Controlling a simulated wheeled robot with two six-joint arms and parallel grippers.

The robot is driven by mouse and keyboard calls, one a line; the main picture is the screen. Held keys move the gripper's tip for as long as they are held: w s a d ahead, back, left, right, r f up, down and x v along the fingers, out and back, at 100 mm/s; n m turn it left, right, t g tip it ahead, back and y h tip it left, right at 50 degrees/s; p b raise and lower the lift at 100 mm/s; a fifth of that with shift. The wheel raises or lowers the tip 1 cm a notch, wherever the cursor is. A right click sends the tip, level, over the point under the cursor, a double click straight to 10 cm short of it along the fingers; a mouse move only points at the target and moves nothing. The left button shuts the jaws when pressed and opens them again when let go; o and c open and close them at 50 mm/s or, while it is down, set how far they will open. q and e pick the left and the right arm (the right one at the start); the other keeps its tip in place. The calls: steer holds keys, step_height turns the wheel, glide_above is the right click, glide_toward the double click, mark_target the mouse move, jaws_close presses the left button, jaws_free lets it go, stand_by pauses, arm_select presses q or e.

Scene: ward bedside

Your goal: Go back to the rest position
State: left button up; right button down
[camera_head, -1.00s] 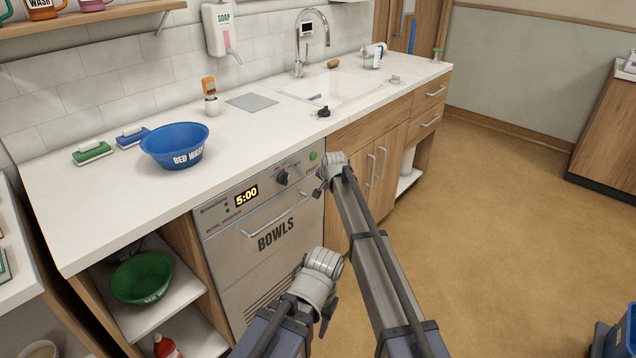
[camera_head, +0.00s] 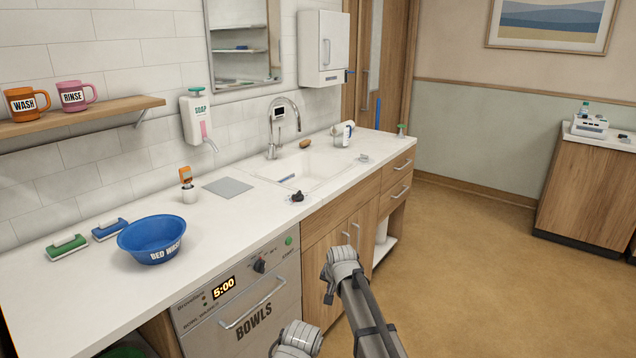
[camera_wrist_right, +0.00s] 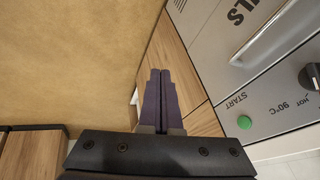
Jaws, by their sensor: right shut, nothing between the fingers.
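My right gripper (camera_wrist_right: 160,75) is shut and empty in the right wrist view, its two dark fingers side by side. Below the fingers I see the washer front and the wood cabinet door, with the floor to the left. In the head view my right arm reaches up from the bottom, its wrist in front of the cabinet doors. Only the top of a grey joint of my left arm shows at the bottom edge; the left gripper is out of the picture.
The bowl washer (camera_head: 240,312) reads 5:00. On the counter (camera_head: 215,228) stand a blue bed wash bowl (camera_head: 152,240), green (camera_head: 67,248) and blue (camera_head: 109,229) brushes and a grey pad (camera_head: 228,187) near the sink (camera_head: 300,172). The floor (camera_head: 480,260) to the right is clear.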

steer(key=s+d+f+n+g, duration=0.15)
steer(key=s+d, duration=0.35)
steer(key=s, duration=0.5)
steer(key=s+d+n+g+h, duration=0.15)
steer(key=s+d, duration=0.35)
steer(key=s, duration=0.5)
steer(key=s+d+f+n+g+y, duration=0.15)
steer(key=s+d, duration=0.25)
steer(key=s, duration=0.6)
steer(key=s+a+n+g+h, duration=0.15)
steer(key=s+a+n, duration=0.3)
steer(key=a, duration=0.65)
step_height(320, 180, up, 13)
steer(key=m+p, duration=0.1)
steer(key=p, duration=1.1)
steer(key=shift+h, duration=0.35)
steer(key=shift+d+f, duration=0.1)
steer(key=shift+f, duration=0.05)
